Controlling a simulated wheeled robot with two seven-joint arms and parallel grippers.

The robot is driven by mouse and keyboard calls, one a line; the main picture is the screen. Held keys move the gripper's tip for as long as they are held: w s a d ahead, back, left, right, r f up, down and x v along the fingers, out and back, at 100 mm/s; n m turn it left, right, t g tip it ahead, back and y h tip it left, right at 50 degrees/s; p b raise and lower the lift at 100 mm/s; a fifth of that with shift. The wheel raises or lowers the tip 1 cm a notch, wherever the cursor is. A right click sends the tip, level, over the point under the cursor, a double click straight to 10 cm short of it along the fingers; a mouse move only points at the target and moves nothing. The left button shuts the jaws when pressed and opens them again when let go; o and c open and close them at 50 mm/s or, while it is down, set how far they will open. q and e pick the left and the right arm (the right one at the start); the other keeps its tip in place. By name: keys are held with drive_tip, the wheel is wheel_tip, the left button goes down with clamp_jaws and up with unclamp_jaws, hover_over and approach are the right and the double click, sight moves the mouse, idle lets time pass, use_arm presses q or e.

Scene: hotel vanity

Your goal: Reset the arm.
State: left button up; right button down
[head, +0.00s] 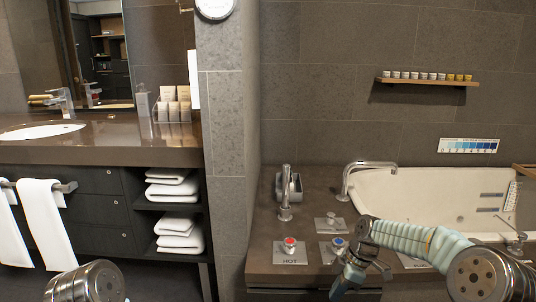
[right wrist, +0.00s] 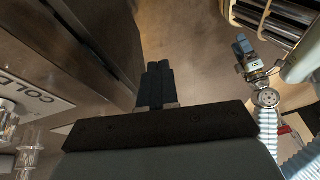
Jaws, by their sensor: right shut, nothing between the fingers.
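My right gripper (head: 340,290) is low at the front of the bath deck, in front of the blue-marked tap handle (head: 337,243). It also shows in the right wrist view (right wrist: 159,82), where its dark fingers are together with nothing between them. My right arm comes in from the right, across the near side of the bath. In the head view, only a rounded metal part of my left arm shows at the lower left. A dark gripper-like end on a pale arm, seemingly my left one, shows at the upper right of the right wrist view (right wrist: 243,46); its jaws are unclear.
The bath deck (head: 322,190) holds a red-marked HOT handle (head: 290,246), a curved spout (head: 364,168) and a hand-shower fitting (head: 285,195). The white bathtub (head: 425,200) lies right. The vanity counter (head: 90,145) and folded towels (head: 172,188) are left.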

drive_tip(key=s+a+f+m, duration=0.4)
drive_tip(key=s+f+m, duration=0.2)
drive_tip(key=s+f, duration=0.4)
drive_tip(key=s+a+f+m, duration=0.4)
drive_tip(key=s+f+m, duration=0.25)
drive_tip(key=f, duration=0.55)
drive_tip(key=s+f+m+t, duration=0.1)
drive_tip(key=s+m, duration=0.4)
drive_tip(key=s, duration=0.5)
drive_tip(key=shift+s+f, duration=0.35)
drive_tip(key=shift+f, duration=0.4)
drive_tip(key=shift+a+m, duration=0.1)
drive_tip(key=shift+m, duration=0.15)
